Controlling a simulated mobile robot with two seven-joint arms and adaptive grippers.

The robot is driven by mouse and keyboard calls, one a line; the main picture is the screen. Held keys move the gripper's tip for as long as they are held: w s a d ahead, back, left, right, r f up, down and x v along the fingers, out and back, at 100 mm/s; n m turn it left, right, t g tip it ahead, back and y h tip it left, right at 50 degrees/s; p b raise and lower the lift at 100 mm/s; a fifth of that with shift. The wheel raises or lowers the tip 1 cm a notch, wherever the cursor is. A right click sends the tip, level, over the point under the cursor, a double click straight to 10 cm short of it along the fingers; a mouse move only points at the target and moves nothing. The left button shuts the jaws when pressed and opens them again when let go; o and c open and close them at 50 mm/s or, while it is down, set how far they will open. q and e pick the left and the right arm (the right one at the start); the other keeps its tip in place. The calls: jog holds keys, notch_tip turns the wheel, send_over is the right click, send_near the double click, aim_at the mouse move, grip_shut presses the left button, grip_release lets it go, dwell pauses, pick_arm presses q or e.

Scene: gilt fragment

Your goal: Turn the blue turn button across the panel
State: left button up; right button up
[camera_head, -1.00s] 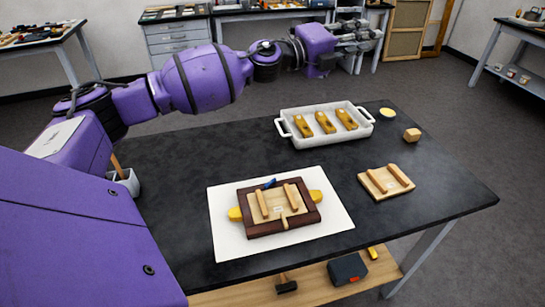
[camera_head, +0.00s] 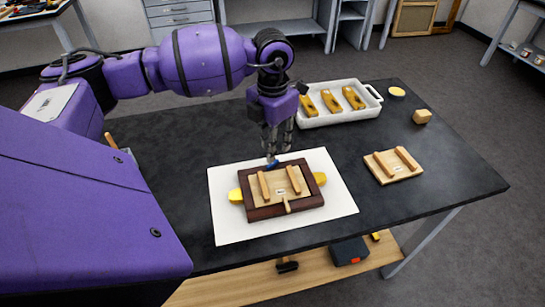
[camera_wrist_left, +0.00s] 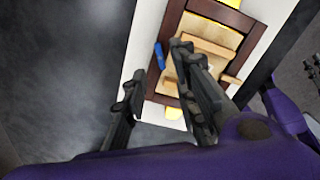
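The blue turn button (camera_head: 272,165) sits at the far edge of the dark wooden frame, which holds a light wood panel (camera_head: 280,191) with two bars. The button also shows in the left wrist view (camera_wrist_left: 160,56), lying on the frame's edge by the panel. My left gripper (camera_head: 271,156) points down just above the button and partly hides it in the head view. In the left wrist view its two fingers (camera_wrist_left: 155,75) stand apart with nothing between them at the tips. Whether a finger touches the button I cannot tell. My right gripper is not in view.
The dark frame (camera_head: 246,207) lies on a white sheet (camera_head: 227,231), with yellow pieces (camera_head: 236,196) at its sides. A white tray (camera_head: 318,122) with several yellow objects stands behind. A second light panel (camera_head: 393,176) and a small wooden block (camera_head: 422,116) lie to the right.

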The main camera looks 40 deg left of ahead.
aim_at(273, 163)
pick_arm(q)
notch_tip(273, 163, down, 6)
jog(key=shift+r, duration=0.1)
grip_shut()
